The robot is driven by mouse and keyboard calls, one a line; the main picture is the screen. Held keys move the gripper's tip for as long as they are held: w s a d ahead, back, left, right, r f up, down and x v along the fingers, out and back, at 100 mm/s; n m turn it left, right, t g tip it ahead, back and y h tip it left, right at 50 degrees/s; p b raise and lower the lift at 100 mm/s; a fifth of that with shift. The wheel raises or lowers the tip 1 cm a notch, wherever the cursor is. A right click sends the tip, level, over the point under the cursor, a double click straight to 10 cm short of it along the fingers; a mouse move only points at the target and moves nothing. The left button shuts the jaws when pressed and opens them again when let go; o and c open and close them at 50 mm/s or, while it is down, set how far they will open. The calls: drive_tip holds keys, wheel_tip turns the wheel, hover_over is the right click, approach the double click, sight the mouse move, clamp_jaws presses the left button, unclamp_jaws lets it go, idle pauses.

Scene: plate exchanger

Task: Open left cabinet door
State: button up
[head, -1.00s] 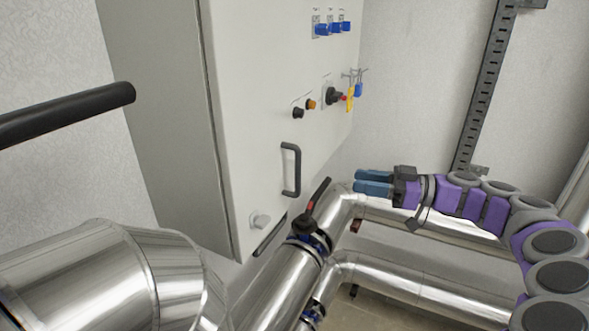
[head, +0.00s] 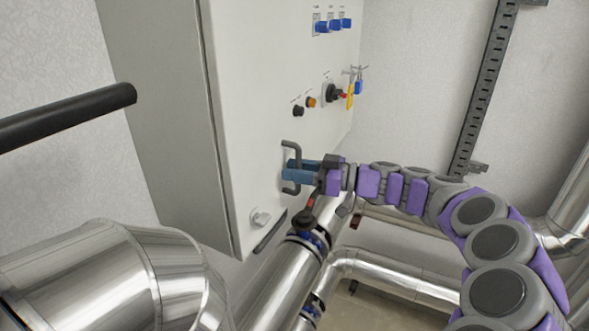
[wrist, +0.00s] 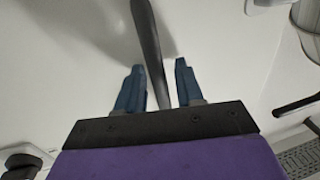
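The white cabinet door (head: 255,120) fills the middle of the head view and looks closed. Its black bar handle (head: 287,147) stands upright on the door, its middle partly hidden behind my gripper. My gripper (head: 291,170) has blue fingers and is at the handle. In the wrist view the handle (wrist: 150,50) runs between the two fingers of my gripper (wrist: 157,75). The fingers are apart, with a gap on each side of the handle, wider on the right.
Blue switches (head: 332,26) and knobs (head: 310,103) are higher on the door. A pipe with a valve (head: 305,235) runs just under the gripper. A large metal pipe (head: 110,275) and a black bar (head: 65,115) are at left.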

drive_tip(key=shift+d, duration=0.45)
drive_tip(key=shift+a, duration=0.3)
drive_tip(key=c, duration=0.4)
clamp_jaws()
drive_tip(key=shift+d, duration=0.1)
